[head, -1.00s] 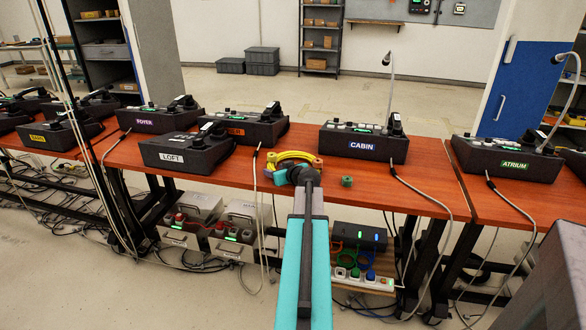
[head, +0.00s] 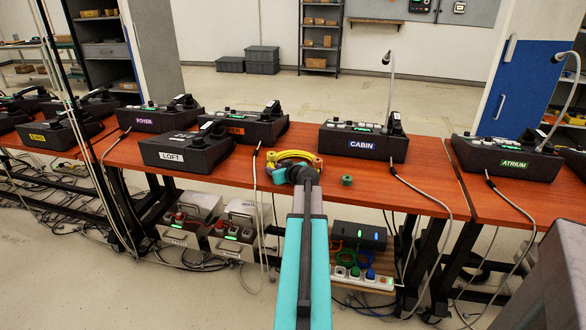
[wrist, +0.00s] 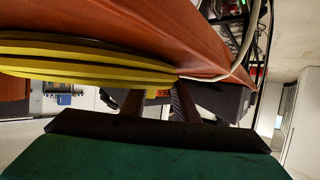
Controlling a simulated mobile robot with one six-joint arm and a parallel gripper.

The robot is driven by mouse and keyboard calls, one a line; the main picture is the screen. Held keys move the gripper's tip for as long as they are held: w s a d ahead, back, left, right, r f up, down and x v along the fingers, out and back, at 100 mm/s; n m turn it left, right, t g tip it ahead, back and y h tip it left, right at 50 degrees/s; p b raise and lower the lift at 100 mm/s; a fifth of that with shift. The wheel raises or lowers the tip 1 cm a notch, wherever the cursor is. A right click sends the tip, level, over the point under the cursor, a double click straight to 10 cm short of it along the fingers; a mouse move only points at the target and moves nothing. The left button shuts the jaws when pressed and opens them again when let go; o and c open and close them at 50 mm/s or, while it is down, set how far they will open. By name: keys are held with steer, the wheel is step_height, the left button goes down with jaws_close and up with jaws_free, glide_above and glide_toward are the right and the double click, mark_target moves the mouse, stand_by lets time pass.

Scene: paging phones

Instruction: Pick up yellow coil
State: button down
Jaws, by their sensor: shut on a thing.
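The yellow coil (head: 290,154) is at the front edge of the middle table in the head view, between the LOFT and CABIN phones, partly hidden by my wrist. In the wrist view the coil (wrist: 85,57) shows edge-on as stacked yellow bands, close to the brown table top. My gripper (wrist: 158,100) is shut on the coil, with its dark fingers at the coil's edge. In the head view my gripper's fingertips are hidden behind the wrist. I cannot tell whether the coil still touches the table.
A small green piece (head: 347,180) lies right of my wrist. The LOFT phone (head: 187,152) stands left and the CABIN phone (head: 363,141) right. Grey cables (head: 430,197) hang over the table's front edge. Boxes and a power strip (head: 364,279) are below.

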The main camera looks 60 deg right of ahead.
steer(key=shift+r, duration=0.15)
stand_by(0.3)
steer(key=shift+r, duration=1.5)
steer(key=shift+s+a+r, duration=0.1)
steer(key=shift+s+r, duration=0.05)
steer(key=shift+s, duration=0.2)
steer(key=s+a+b, duration=0.2)
steer(key=s+b, duration=0.2)
steer(key=s, duration=0.3)
steer(key=s+a+r+b, duration=0.1)
steer(key=s+a+b, duration=0.2)
steer(key=s, duration=0.4)
steer(key=shift+a+r+b, duration=0.15)
steer(key=shift+a+b, duration=0.1)
steer(key=shift+b, duration=0.25)
steer(key=shift+s+r, duration=0.1)
steer(key=shift+s, duration=0.05)
steer(key=shift+r, duration=0.15)
